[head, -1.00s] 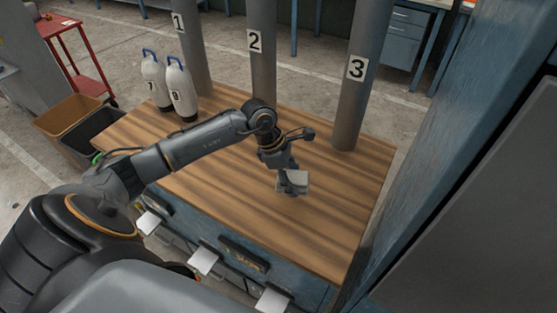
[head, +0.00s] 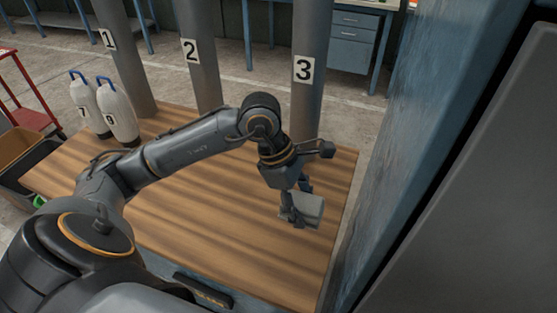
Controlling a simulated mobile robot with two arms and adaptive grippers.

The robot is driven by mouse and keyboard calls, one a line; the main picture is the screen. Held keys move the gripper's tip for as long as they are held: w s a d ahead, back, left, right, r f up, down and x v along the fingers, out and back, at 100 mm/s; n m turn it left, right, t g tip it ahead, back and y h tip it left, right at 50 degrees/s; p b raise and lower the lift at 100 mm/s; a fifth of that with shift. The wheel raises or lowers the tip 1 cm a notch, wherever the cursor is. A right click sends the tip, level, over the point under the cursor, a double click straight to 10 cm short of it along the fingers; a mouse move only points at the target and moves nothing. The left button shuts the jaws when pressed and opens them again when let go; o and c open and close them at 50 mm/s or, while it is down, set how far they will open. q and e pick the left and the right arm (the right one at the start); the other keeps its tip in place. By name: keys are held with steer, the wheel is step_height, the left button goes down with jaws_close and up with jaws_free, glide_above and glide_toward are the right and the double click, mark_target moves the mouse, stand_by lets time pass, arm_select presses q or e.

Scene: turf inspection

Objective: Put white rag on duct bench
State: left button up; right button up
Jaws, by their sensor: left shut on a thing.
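My left gripper (head: 297,212) is shut on a small white rag (head: 309,207), which looks like a folded pale block. It is over the right part of the wooden-topped duct bench (head: 200,225). I cannot tell whether the rag touches the bench top or hangs just above it. The gripper's fingers cover the rag's left side. My right gripper is not in view.
Grey ducts numbered 1 (head: 125,60), 2 (head: 198,70) and 3 (head: 308,75) rise along the bench's back. Two white bottles with blue handles (head: 118,115) stand at the back left. Bins (head: 22,165) stand left of the bench. A blue pillar (head: 425,130) stands at right.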

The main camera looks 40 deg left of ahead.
arm_select(q)
steer(key=w+a+f+p, duration=0.1)
steer(key=w+f, duration=0.2)
steer(key=w, duration=0.1)
steer(key=w+a+f+p, duration=0.1)
steer(key=w+a+f, duration=0.1)
steer(key=w+f, duration=0.1)
steer(key=w+a+f+p, duration=0.1)
steer(key=w+a+f, duration=0.1)
steer(key=w, duration=0.3)
steer(key=shift+a+f, duration=0.15)
steer(key=shift+f, duration=0.4)
steer(key=shift+w+a+f+p, duration=0.15)
steer(key=shift+w+f+p, duration=0.2)
steer(key=shift+f, duration=0.2)
step_height(320, 180, down, 2)
steer(key=shift+s+f+p, duration=0.1)
steer(key=shift+p, duration=0.55)
steer(key=shift+f, duration=0.25)
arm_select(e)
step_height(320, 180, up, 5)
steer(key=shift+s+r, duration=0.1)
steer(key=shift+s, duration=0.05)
